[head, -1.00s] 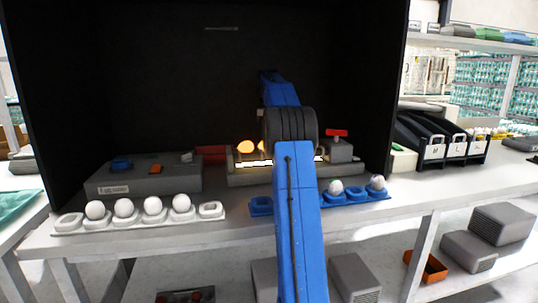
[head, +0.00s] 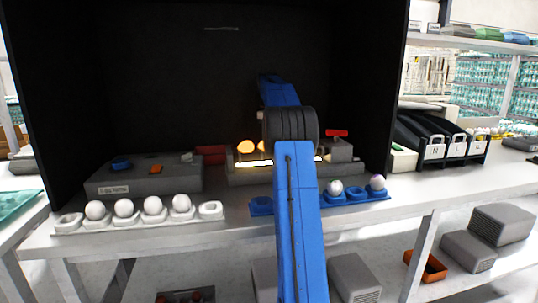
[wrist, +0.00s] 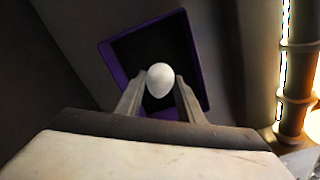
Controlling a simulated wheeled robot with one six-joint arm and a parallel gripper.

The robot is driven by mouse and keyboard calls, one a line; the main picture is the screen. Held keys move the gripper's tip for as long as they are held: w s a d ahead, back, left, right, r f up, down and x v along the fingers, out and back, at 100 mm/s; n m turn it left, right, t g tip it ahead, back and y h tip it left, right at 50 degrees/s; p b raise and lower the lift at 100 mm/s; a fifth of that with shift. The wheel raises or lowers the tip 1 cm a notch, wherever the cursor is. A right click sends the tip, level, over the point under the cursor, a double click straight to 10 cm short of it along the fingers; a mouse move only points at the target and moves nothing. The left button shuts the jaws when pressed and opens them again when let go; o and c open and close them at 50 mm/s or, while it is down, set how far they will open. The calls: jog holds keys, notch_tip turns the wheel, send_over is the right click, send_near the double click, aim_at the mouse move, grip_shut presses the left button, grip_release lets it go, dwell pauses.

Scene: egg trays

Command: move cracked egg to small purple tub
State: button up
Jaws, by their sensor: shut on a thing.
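My gripper (wrist: 159,88) is shut on a white egg (wrist: 160,76), one finger on each side of it. No crack shows on the side of the egg facing the wrist camera. The small purple tub (wrist: 108,58) is in the wrist view, beyond the egg, with purple rim and dark inside. The egg appears in front of the tub's opening; I cannot tell how high above it. In the head view my arm hides the gripper, the held egg and the tub.
A white tray (head: 67,222) with several eggs stands front left. A blue tray (head: 261,206) with eggs is front right, partly behind my arm. A grey control box (head: 140,183) and a lit candling unit (head: 240,178) stand behind. Black walls enclose the back and sides.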

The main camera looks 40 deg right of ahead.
jog(key=shift+f, duration=0.35)
dwell(0.4)
dwell(0.3)
jog(key=o, duration=0.7)
